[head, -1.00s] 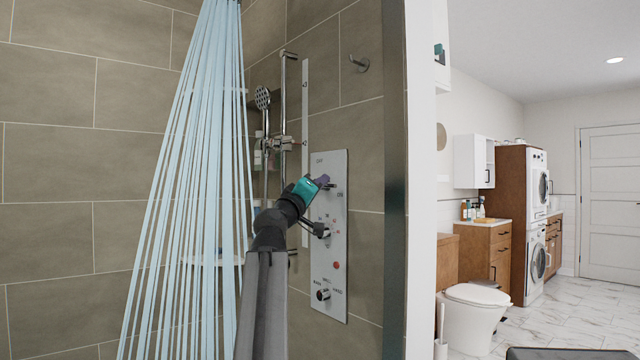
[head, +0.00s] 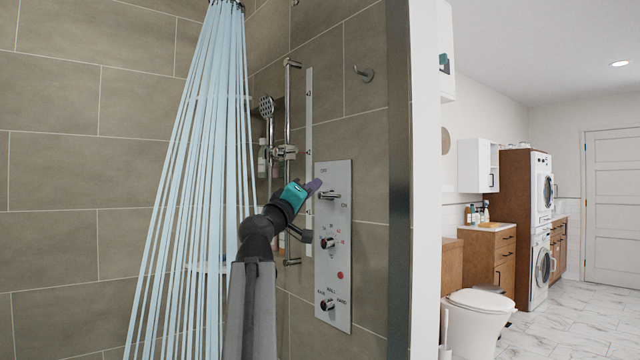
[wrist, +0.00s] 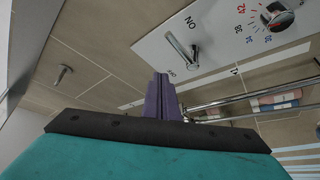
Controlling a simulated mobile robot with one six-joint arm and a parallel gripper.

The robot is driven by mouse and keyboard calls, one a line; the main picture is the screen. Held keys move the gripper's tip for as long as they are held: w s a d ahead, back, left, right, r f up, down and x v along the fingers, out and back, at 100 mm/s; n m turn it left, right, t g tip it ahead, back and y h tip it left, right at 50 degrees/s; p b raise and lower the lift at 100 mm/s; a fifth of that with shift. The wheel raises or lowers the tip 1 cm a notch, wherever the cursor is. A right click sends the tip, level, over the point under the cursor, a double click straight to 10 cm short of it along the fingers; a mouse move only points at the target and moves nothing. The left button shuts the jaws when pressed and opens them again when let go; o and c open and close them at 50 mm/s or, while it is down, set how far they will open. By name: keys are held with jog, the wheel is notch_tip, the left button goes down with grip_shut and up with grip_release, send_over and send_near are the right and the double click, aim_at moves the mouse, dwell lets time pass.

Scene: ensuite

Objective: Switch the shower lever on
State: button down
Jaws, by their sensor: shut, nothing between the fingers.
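The shower lever (head: 330,195) is a chrome handle near the top of the white control panel (head: 333,250), between the OFF and ON marks. Its chrome bar also shows in the wrist view (wrist: 182,50), just beyond my fingertips. Many pale-blue streams of water (head: 200,190) fall from the overhead shower. My gripper (head: 314,186), teal with purple fingers, is shut and empty. Its tips are just above and left of the lever in the head view, and the fingers (wrist: 162,95) appear apart from the lever in the wrist view.
A temperature knob (head: 328,242) and a lower knob (head: 327,304) are on the same panel. A hand shower (head: 267,107) on a chrome rail stands left of it. A wall hook (head: 364,73) is above right. The shower's edge post (head: 397,180) is to the right.

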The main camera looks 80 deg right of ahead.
jog(key=shift+w+a+f, duration=0.75)
jog(key=shift+w+a, duration=0.05)
jog(key=shift+a, duration=0.2)
jog(key=shift+w+a+f, duration=0.75)
jog(key=shift+a, duration=0.25)
jog(key=shift+s, duration=0.1)
